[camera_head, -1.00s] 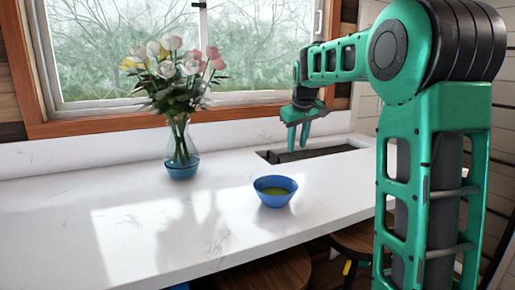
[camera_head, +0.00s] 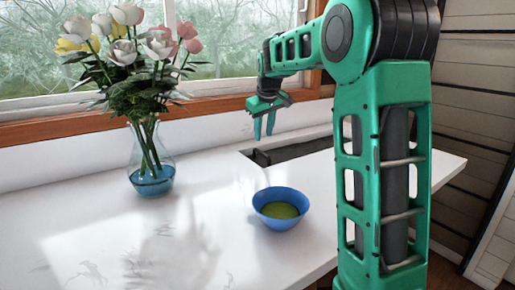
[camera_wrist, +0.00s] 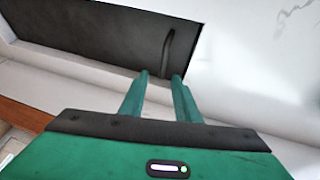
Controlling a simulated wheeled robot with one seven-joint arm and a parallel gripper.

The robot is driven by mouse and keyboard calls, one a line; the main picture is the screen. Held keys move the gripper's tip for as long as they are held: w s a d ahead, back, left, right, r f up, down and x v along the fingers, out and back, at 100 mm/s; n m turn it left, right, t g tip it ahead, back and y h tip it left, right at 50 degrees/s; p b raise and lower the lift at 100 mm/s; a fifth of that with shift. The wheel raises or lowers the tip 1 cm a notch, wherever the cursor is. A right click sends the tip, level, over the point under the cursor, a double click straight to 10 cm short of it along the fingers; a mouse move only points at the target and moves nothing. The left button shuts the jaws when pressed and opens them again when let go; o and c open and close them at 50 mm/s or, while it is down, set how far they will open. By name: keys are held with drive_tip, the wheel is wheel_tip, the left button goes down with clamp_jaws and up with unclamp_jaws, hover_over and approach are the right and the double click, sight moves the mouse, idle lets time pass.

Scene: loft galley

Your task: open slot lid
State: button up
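The slot lid (camera_wrist: 90,40) is a flat dark panel set in the white counter, with a thin curved dark handle (camera_wrist: 168,52) near its right end in the wrist view. In the head view the dark slot area (camera_head: 292,151) lies near the back of the counter, partly behind my arm. My gripper (camera_head: 264,137) is above its left part, pointing down. In the wrist view my gripper's two green fingers (camera_wrist: 161,77) are apart with a narrow gap and nothing between them. Their tips appear just short of the handle; contact cannot be told.
A blue bowl (camera_head: 281,208) with green contents stands on the counter in front of the slot. A glass vase (camera_head: 151,178) of flowers stands to the left. The window frame (camera_head: 205,107) and wall run behind. The counter's front left is clear.

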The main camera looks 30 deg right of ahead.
sight(260, 152)
drive_tip(key=x, duration=0.7)
drive_tip(key=shift+w+a+f, duration=0.25)
drive_tip(key=shift+a+f, duration=0.1)
drive_tip(key=shift+f, duration=0.05)
clamp_jaws()
drive_tip(key=shift+d, duration=0.2)
drive_tip(key=shift+a, duration=0.1)
